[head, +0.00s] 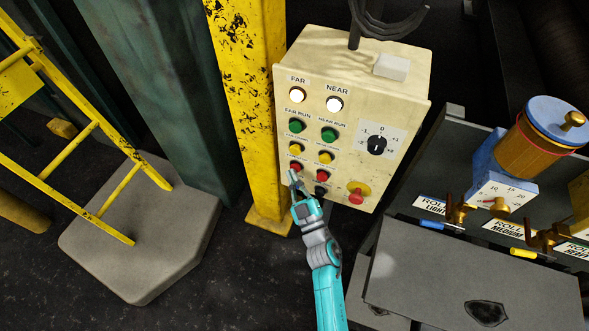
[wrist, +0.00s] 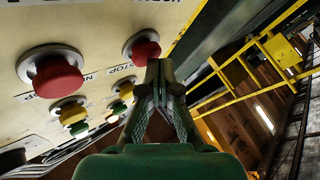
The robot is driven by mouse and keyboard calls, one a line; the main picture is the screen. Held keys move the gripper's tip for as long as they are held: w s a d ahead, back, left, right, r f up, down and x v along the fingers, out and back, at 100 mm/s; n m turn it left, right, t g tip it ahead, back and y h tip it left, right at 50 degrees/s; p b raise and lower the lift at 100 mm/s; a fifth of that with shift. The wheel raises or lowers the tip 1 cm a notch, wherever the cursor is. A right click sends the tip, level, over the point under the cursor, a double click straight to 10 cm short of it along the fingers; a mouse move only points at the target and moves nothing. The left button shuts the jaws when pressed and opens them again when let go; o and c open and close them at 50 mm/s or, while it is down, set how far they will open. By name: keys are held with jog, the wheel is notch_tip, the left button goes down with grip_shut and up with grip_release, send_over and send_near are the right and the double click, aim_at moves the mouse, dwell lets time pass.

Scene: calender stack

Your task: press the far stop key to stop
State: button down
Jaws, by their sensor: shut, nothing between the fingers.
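The cream control box (head: 355,70) has a FAR column on the left and a NEAR column on the right. The far stop key (head: 296,167) is a red button low in the FAR column, partly hidden by my gripper. It shows as the red button (wrist: 142,48) in the wrist view. The near stop key (head: 323,175) is red too, and appears larger at left in the wrist view (wrist: 58,77). My gripper (head: 293,174) is shut and empty. Its tips (wrist: 160,68) are just right of the far stop key in the wrist view; contact cannot be told.
A red mushroom button on a yellow base (head: 357,192) and a black dial (head: 377,145) are to the right on the box. Yellow far and near keys sit above the stop keys. A yellow post (head: 250,90) stands close left. A grey bench (head: 470,275) is at right.

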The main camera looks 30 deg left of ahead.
jog(key=shift+w, duration=0.2)
jog(key=shift+s, duration=0.15)
dwell(0.4)
jog(key=shift+s+d, duration=0.15)
jog(key=shift+s, duration=0.65)
jog(key=shift+s+d, duration=0.2)
jog(key=shift+s, duration=0.6)
jog(key=shift+s+d, duration=0.2)
jog(key=shift+s, duration=0.65)
jog(key=shift+s+d, duration=0.2)
jog(key=shift+s, duration=0.6)
